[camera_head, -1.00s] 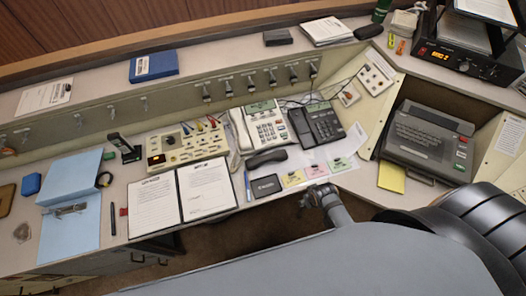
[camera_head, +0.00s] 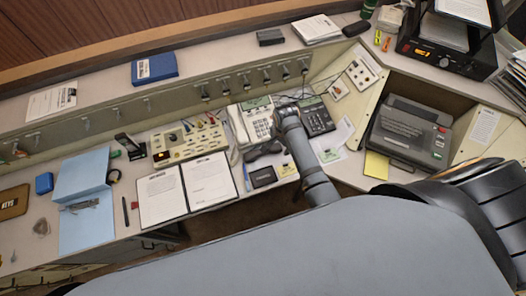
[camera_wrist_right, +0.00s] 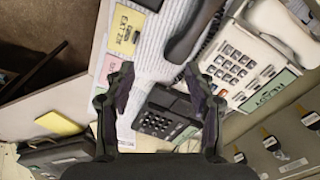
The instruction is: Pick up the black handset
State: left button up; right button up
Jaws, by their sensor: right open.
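The black handset (camera_head: 262,150) lies on the desk in front of the white phone, left of my right arm in the head view. In the right wrist view the handset (camera_wrist_right: 192,35) is at the top, beyond my right fingertips and apart from them. My right gripper (camera_wrist_right: 158,75) is open, with nothing between its fingers. In the head view the right wrist hangs over the desk, partly covering the black phone (camera_head: 318,120), and its fingers cannot be made out. The black phone's keypad base (camera_wrist_right: 165,118) shows between and below the fingers in the wrist view. My left gripper is not in view.
The white phone (camera_head: 256,122) stands behind the handset, with its own receiver on it. A small black box (camera_head: 263,176) and a yellow note (camera_head: 285,167) lie in front. An open document folder (camera_head: 185,190) lies left. A grey machine (camera_head: 410,133) stands right.

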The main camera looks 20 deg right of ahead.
jog(key=w+a+f+m+g, duration=0.1)
jog(key=w+a+f+m, duration=0.1)
jog(key=w+a+m, duration=0.35)
jog(key=shift+n, duration=0.25)
jog(key=f+b, duration=0.5)
jog(key=shift+s+f+b, duration=0.1)
jog(key=shift+s+b, duration=0.1)
jog(key=shift+b, duration=0.15)
jog(key=f+b, duration=0.1)
jog(key=b, duration=0.1)
jog(key=f+b, duration=0.4)
jog(key=b, duration=0.1)
jog(key=shift+w+d+f, duration=0.2)
jog(key=shift+w+f, duration=0.05)
jog(key=shift+w, duration=0.1)
jog(key=shift+r, duration=0.2)
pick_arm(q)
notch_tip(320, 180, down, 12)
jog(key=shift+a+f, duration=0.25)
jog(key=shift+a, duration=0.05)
pick_arm(e)
jog(key=shift+s, duration=0.1)
grip_shut()
